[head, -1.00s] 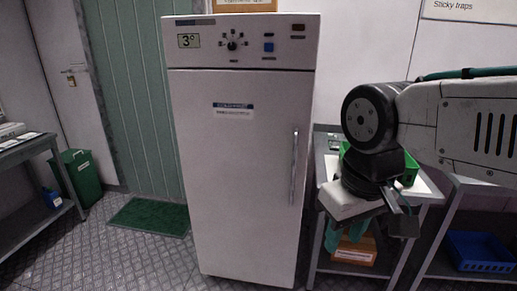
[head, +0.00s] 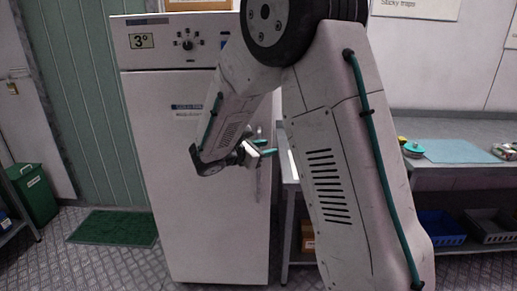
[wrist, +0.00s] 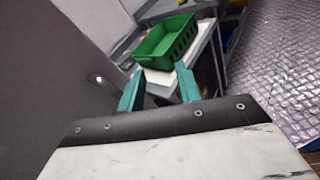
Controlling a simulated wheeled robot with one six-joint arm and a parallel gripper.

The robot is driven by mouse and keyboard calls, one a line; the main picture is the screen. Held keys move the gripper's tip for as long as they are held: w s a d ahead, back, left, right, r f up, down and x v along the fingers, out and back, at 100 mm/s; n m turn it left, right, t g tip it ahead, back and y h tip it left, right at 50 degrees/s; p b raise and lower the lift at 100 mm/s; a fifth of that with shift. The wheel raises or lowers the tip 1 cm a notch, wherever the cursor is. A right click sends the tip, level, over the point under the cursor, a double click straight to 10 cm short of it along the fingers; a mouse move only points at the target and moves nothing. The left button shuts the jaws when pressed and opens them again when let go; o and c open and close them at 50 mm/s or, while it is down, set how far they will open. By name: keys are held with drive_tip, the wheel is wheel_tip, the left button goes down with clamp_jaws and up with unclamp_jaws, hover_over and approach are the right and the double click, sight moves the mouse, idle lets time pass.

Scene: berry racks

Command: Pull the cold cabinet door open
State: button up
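The cold cabinet (head: 150,24) is a tall white unit with a dial and a display reading 3°. Its door (head: 160,190) looks shut, and its lower part is plain white. The upright metal handle (head: 257,188) is near the door's right edge, partly hidden by my arm. My gripper (head: 264,150) is in front of the handle's upper part. In the wrist view my gripper (wrist: 160,72) has its two teal fingers apart with nothing visible between them. A small pale metal piece, probably the handle (wrist: 103,82), shows left of the left finger, beside the door (wrist: 45,85).
A green crate (wrist: 165,40) stands on a table right of the cabinet. A bench (head: 450,165) with a blue mat stands at the right, with a blue bin (head: 440,225) below. A green floor mat (head: 115,228) lies left of the cabinet. Patterned floor is clear in front.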

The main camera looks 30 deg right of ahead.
drive_tip(key=w+a+f+n+t+h, duration=0.1)
drive_tip(key=w+a+f+n+t, duration=0.1)
drive_tip(key=w+f+n+t, duration=0.55)
drive_tip(key=w+d+r+m+g, duration=0.1)
drive_tip(key=w+d+g, duration=0.2)
drive_tip(key=d, duration=0.4)
drive_tip(key=shift+w+d+r, duration=0.15)
drive_tip(key=shift+w+r, duration=0.1)
drive_tip(key=shift+w, duration=0.45)
drive_tip(key=shift+m, duration=0.25)
clamp_jaws()
